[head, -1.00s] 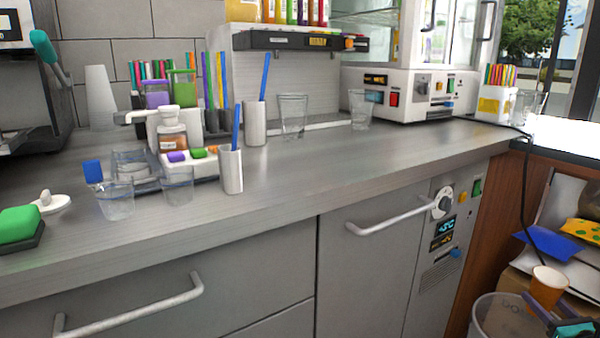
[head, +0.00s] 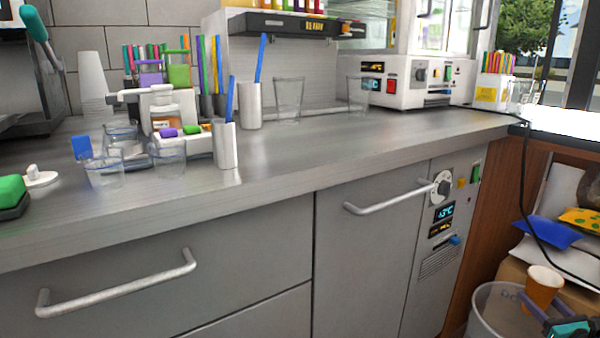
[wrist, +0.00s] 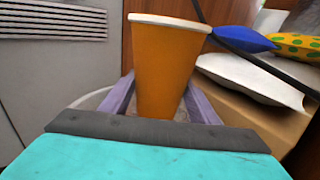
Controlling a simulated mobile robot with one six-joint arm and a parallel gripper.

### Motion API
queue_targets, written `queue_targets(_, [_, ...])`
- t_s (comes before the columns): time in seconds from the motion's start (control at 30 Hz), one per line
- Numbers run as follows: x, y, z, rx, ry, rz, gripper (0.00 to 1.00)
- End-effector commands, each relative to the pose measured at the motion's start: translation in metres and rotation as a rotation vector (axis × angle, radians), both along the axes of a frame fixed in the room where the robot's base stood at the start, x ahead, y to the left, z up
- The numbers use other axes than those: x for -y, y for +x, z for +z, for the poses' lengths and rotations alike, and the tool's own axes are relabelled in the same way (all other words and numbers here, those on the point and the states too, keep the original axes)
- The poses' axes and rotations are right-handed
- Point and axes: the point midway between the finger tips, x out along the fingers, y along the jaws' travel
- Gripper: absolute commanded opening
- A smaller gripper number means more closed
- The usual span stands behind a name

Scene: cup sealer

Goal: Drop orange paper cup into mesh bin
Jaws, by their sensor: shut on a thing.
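The orange paper cup (head: 543,286) has a white rim and is upright at the lower right of the head view. My gripper (head: 534,308) is shut on it. In the wrist view the cup (wrist: 163,65) stands between the two purple fingers of my gripper (wrist: 160,100). The mesh bin (head: 492,312) is a pale, see-through round container on the floor in front of the cabinet. In the head view the cup overlaps the bin's right side. In the wrist view part of the bin's rim (wrist: 92,98) shows below and behind the cup. The cup's height above the rim is hard to tell.
A cardboard box (wrist: 240,92) with a white bag (wrist: 262,78), a blue packet (head: 548,233) and a yellow dotted packet (head: 582,220) stands right of the bin. A black cable (head: 524,190) hangs nearby. The grey cabinet (head: 380,270) borders the left side.

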Motion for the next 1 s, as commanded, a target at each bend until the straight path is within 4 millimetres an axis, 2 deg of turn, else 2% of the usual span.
queue_targets(0.03, [0.0,0.0,0.0,0.0,0.0,0.0,0.29])
queue_targets(0.07, [0.0,0.0,0.0,0.0,0.0,0.0,0.57])
queue_targets(0.2, [0.0,0.0,0.0,0.0,0.0,-0.001,0.77])
queue_targets(0.67, [0.001,-0.008,0.001,0.0,0.0,-0.002,0.77])
queue_targets(0.77, [0.001,-0.016,0.002,0.0,0.001,-0.002,0.77])
queue_targets(1.0, [0.003,-0.051,0.003,-0.001,0.001,-0.005,0.77])
